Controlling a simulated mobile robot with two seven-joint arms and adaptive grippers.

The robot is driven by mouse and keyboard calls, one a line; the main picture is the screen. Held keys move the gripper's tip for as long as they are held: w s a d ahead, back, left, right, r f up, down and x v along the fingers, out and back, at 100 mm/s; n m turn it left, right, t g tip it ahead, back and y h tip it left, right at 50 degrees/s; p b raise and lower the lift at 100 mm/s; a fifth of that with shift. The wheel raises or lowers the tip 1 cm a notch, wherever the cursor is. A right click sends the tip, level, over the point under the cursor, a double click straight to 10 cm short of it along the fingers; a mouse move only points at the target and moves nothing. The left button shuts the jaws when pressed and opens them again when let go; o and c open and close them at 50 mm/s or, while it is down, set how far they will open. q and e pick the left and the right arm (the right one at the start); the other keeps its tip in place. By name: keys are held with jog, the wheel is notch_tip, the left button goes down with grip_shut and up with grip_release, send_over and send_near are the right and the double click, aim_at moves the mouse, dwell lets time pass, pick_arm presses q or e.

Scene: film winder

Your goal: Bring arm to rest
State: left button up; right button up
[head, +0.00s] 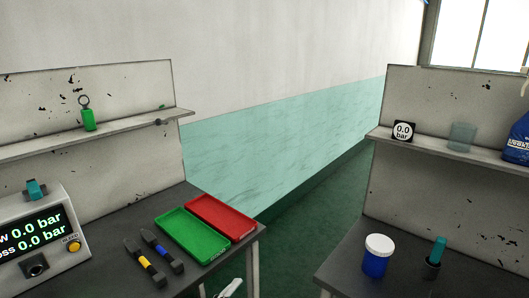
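Neither of my grippers shows clearly in the head view. A small pale piece pokes up at the bottom edge, just beside the left table's front corner. It may be part of one of my arms, but too little of it shows to tell. No fingertips are visible, and no object is seen held.
The left table (191,196) carries a pressure device (22,222), two dark tools with yellow (143,262) and blue (161,250) bands, a green tray (182,244) and a red tray (228,224). The right table (340,270) holds a blue white-lidded jar (376,262). A floor gap separates them.

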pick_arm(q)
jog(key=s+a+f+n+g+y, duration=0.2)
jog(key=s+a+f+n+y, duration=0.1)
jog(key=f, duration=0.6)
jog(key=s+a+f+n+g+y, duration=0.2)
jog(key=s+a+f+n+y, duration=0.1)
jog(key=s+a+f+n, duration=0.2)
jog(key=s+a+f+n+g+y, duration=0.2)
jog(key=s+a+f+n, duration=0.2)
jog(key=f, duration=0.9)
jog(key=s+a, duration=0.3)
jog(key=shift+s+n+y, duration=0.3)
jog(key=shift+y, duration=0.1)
